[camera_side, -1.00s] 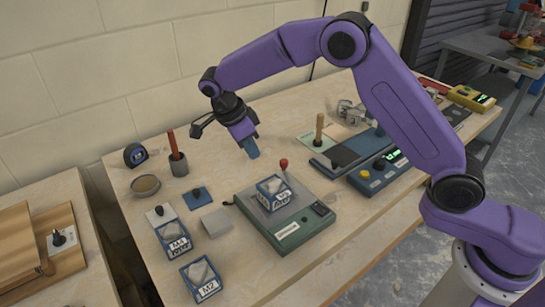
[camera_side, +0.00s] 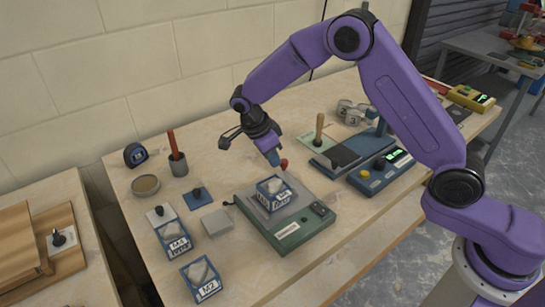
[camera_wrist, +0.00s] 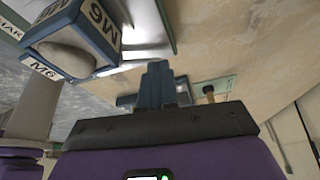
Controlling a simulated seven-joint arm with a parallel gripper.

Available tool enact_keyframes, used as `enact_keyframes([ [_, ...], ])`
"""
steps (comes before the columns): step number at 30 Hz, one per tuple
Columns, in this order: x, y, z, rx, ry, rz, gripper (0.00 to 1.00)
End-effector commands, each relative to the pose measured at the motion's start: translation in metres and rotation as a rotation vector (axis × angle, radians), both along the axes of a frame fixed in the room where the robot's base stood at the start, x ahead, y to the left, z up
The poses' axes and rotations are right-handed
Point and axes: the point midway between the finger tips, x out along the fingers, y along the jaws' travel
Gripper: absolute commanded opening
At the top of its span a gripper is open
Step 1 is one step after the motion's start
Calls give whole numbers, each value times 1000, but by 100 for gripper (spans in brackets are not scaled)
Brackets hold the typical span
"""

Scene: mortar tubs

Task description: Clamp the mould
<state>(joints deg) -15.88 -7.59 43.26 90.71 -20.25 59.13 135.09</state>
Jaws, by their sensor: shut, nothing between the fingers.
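A blue mould (camera_side: 271,187) with grey mortar in it sits on the grey plate of a green machine (camera_side: 290,236). It also shows at the upper left of the wrist view (camera_wrist: 108,22), where its label reads M6. A lever with a red knob (camera_side: 284,164) stands at the machine's back edge. My gripper (camera_side: 273,159) is shut and empty, its blue fingertips right beside the red knob in the side view. I cannot tell whether they touch. The shut fingers also show in the wrist view (camera_wrist: 157,84); the knob does not show there.
Two more filled blue moulds, one marked M2 (camera_side: 202,279), stand at the front left. A blue scale (camera_side: 377,172) stands to the right.

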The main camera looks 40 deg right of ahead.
Motion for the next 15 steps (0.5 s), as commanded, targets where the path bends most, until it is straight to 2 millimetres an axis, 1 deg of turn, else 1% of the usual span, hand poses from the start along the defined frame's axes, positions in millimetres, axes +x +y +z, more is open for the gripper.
enact_keyframes([
  [15, 0, -4, 0, 0, 0, 0, 0],
])
